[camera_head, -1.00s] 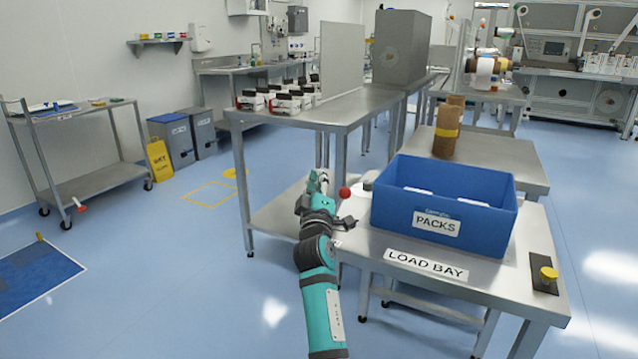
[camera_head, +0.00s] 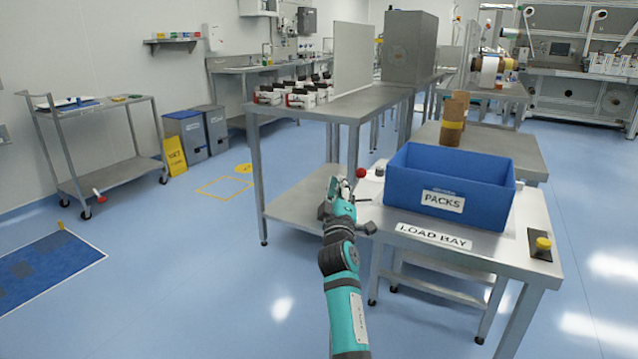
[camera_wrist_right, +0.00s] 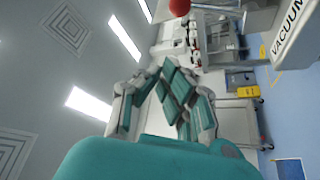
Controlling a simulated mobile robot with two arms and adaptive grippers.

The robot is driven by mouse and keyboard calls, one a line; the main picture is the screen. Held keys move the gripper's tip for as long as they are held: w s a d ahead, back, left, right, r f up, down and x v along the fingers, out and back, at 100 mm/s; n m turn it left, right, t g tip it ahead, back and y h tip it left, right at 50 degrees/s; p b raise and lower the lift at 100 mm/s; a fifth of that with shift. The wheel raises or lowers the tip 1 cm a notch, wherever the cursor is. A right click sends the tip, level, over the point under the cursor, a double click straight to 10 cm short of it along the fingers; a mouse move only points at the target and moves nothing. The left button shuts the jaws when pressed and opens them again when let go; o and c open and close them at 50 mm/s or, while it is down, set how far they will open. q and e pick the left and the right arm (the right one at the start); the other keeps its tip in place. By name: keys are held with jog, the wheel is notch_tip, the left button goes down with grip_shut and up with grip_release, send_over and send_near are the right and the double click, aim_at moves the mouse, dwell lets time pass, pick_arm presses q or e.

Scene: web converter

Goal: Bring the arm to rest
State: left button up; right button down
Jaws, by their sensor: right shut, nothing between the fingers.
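My right arm (camera_head: 346,290) reaches up from the bottom of the head view, to the left of the load bay table (camera_head: 440,238). Its gripper (camera_head: 339,184) is at the arm's far end, beside the table's left edge, shut and empty. The gripper's linked fingers also show in the right wrist view (camera_wrist_right: 172,92), with nothing between them. My left gripper is in neither view.
A blue PACKS bin (camera_head: 450,190) stands on the load bay table. A red ball-shaped knob (camera_head: 361,173) is close to my gripper. A steel table (camera_head: 350,108) with several white packs stands behind.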

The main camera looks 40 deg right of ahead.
jog(key=shift+r, duration=0.1)
